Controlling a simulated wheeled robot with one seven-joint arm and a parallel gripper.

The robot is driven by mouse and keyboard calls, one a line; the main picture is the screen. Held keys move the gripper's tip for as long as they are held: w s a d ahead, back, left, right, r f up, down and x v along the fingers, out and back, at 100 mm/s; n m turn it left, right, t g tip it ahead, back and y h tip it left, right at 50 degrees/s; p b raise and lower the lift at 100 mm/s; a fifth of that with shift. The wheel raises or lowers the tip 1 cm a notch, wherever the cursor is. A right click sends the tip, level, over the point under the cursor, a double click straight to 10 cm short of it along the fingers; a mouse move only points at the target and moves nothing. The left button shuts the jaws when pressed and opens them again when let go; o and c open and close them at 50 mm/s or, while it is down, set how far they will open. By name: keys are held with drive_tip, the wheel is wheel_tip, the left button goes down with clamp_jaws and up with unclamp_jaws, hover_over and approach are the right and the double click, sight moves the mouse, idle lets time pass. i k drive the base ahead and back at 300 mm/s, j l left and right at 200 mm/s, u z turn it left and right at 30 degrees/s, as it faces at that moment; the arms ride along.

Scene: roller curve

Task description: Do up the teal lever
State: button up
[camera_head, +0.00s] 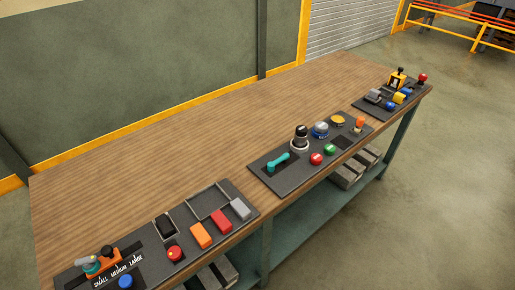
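The teal lever (278,162) is on the left part of the dark middle panel (291,182) on the wooden workbench. It looks low and slanted, running from lower left to upper right. I cannot tell from this view which end is its pivot. My gripper is not in view, and nothing touches or covers the lever.
Other control panels lie left and right. The bench's (190,135) back half is bare. Open floor (420,200) lies at right.

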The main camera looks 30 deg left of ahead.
sight(271, 165)
drive_tip(key=i+u, duration=0.15)
drive_tip(key=u, duration=0.3)
drive_tip(key=i+l+u, duration=0.1)
drive_tip(key=u, duration=0.4)
drive_tip(key=i+l+u, duration=0.1)
drive_tip(key=u, duration=0.35)
drive_tip(key=i+l+u, duration=0.1)
drive_tip(key=u, duration=0.4)
drive_tip(key=l+u, duration=0.25)
drive_tip(key=u, duration=0.2)
drive_tip(key=i+l+u, duration=0.15)
drive_tip(key=u, duration=0.35)
drive_tip(key=i+l+u, duration=0.15)
drive_tip(key=u, duration=0.35)
drive_tip(key=l+u, duration=0.3)
drive_tip(key=u, duration=0.2)
drive_tip(key=i, duration=0.05)
